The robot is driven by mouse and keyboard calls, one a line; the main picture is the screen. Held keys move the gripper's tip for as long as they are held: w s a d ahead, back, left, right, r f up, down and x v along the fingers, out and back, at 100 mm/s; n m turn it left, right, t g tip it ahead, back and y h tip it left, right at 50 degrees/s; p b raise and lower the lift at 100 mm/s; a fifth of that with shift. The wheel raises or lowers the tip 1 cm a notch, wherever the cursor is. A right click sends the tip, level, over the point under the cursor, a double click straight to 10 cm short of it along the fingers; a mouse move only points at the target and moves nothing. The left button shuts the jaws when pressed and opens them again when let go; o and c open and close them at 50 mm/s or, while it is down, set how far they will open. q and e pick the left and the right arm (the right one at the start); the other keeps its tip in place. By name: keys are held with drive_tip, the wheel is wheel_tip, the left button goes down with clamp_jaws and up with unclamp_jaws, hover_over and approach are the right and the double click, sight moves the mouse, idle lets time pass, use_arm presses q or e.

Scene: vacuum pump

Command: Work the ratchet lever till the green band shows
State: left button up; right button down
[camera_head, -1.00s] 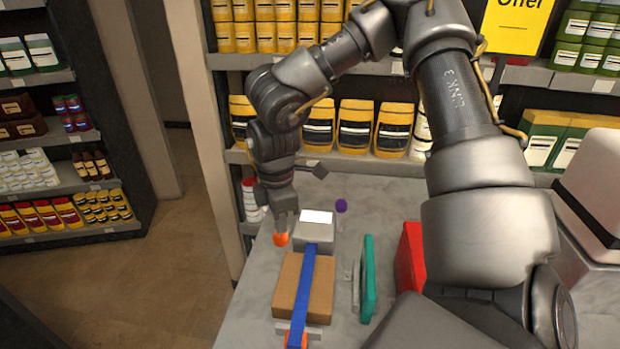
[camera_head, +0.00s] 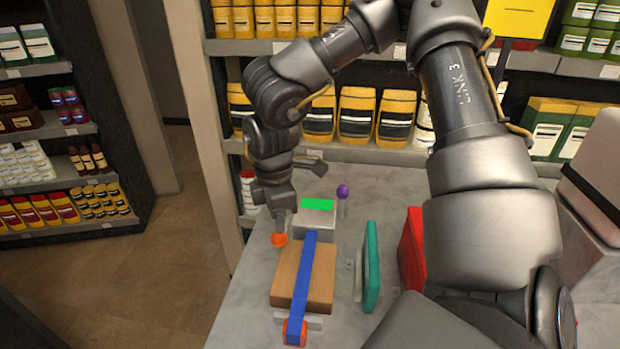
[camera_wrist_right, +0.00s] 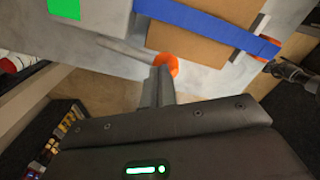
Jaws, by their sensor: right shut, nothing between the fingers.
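A grey box unit (camera_head: 317,220) stands behind the cardboard box, and its top window (camera_head: 318,204) shows green. The green also shows at the top left of the right wrist view (camera_wrist_right: 64,8). A lever with an orange knob (camera_head: 279,240) is at the unit's left side; the knob also shows in the right wrist view (camera_wrist_right: 167,63). My right gripper (camera_head: 281,226) points down at the knob, shut with nothing between its fingers. The fingertips are close to or touching the knob; I cannot tell which.
A cardboard box (camera_head: 285,275) with a blue strap (camera_head: 302,280) lies in front of the unit. A purple ball (camera_head: 342,191) stands on a stem at the unit's right. A green panel (camera_head: 371,265) and a red panel (camera_head: 411,250) stand to the right. Stocked shelves are behind.

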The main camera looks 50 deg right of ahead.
wheel_tip(320, 180, up, 10)
drive_tip(key=w+d+p, duration=0.1)
drive_tip(key=p, duration=0.3)
drive_tip(key=shift+d+r+p, duration=0.2)
drive_tip(key=shift+d+p, duration=0.05)
drive_tip(key=shift+p, duration=0.15)
idle(0.4)
